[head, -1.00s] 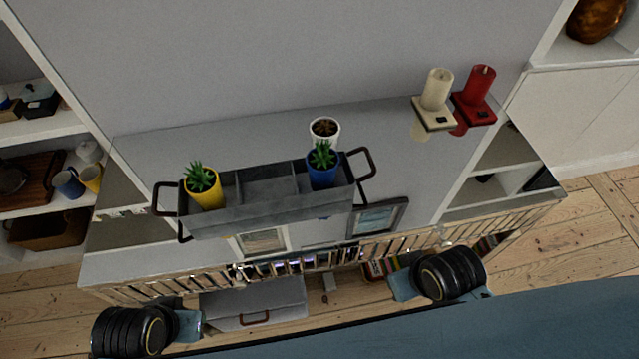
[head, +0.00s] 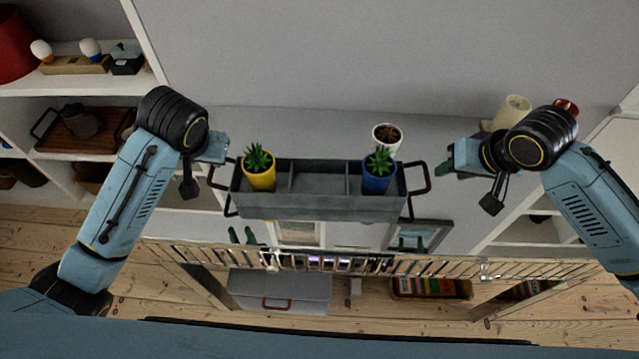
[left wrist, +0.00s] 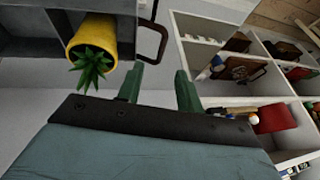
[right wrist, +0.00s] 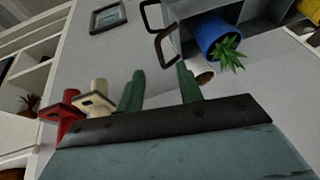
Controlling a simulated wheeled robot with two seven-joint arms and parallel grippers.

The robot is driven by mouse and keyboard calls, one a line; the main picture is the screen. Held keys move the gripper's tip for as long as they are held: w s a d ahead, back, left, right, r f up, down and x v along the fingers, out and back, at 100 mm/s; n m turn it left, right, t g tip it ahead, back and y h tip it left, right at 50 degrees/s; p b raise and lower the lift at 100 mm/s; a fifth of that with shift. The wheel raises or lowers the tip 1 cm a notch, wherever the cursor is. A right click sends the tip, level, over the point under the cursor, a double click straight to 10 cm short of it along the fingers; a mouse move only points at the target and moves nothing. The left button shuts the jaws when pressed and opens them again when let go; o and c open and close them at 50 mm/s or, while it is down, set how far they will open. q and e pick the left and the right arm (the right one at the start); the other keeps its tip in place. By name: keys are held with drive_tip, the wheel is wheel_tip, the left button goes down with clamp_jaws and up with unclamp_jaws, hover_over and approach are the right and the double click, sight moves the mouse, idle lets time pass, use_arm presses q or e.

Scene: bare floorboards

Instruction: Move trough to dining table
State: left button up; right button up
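The trough (head: 315,207) is a long grey metal box with a dark handle at each end. It stands on a pale shelf top (head: 300,125). A yellow pot (head: 260,179) with a green plant sits in its left end, a blue pot (head: 379,180) with another in its right. My left gripper (head: 222,150) is beside the left handle. In the left wrist view its green fingers (left wrist: 158,75) are apart, near the handle (left wrist: 152,40). My right gripper (head: 443,170) is beside the right handle. Its fingers (right wrist: 160,80) are apart and empty, near the handle (right wrist: 165,45). The dining table is not visible.
A white pot (head: 387,138) stands behind the trough. A picture frame (head: 428,234) is in front of the trough. A slatted rail (head: 370,264) runs along the front.

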sight(212, 168)
use_arm(q)
drive_tip(key=shift+w+a+r, duration=0.1)
drive_tip(key=shift+w+r, duration=0.05)
drive_tip(key=shift+w, duration=0.05)
use_arm(e)
drive_tip(key=shift+w+d+r, duration=0.15)
drive_tip(key=shift+w, duration=0.05)
